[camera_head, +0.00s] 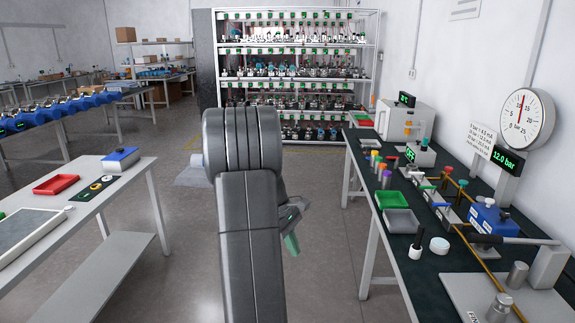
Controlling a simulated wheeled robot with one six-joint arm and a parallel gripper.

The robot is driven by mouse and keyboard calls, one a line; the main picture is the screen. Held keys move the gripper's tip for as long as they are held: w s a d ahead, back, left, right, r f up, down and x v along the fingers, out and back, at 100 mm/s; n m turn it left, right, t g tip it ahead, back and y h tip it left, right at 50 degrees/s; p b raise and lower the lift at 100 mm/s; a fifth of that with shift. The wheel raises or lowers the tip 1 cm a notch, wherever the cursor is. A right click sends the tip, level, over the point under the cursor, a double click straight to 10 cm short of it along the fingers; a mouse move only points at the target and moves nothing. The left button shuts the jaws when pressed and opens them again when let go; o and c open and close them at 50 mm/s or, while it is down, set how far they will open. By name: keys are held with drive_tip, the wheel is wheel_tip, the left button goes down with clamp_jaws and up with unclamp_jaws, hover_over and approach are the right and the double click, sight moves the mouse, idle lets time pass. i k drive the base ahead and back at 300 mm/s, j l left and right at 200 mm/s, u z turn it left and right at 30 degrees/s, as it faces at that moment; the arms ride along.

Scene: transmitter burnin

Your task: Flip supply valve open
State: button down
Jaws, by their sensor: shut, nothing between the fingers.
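My gripper (291,240) shows in the middle of the head view, partly hidden behind my own arm. It points down over the floor between the benches, and its greenish fingers are shut and empty. It is well to the left of the right bench (392,243) and touches nothing. On that bench is a row of fittings with small coloured handles, including a blue handle (441,205), a red handle (448,169) and a green handle (462,183). They are too small to tell which is the supply valve or whether it is open.
A gauge (526,117) and a display reading 12.0 bar (508,161) are at the right wall. A lever press (540,270), a green tray (392,199) and a grey tray (401,222) stand on the right bench. A left bench (150,170) flanks the open floor.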

sight(433, 188)
drive_tip(key=i+z, duration=0.15)
drive_tip(key=i, duration=0.4)
drive_tip(key=i+j+z, duration=0.2)
drive_tip(key=i, duration=0.35)
drive_tip(key=i+j+z, duration=0.15)
drive_tip(key=i, duration=0.4)
drive_tip(key=i+z, duration=0.85)
drive_tip(key=i+j+z, duration=0.8)
drive_tip(key=i+l, duration=0.1)
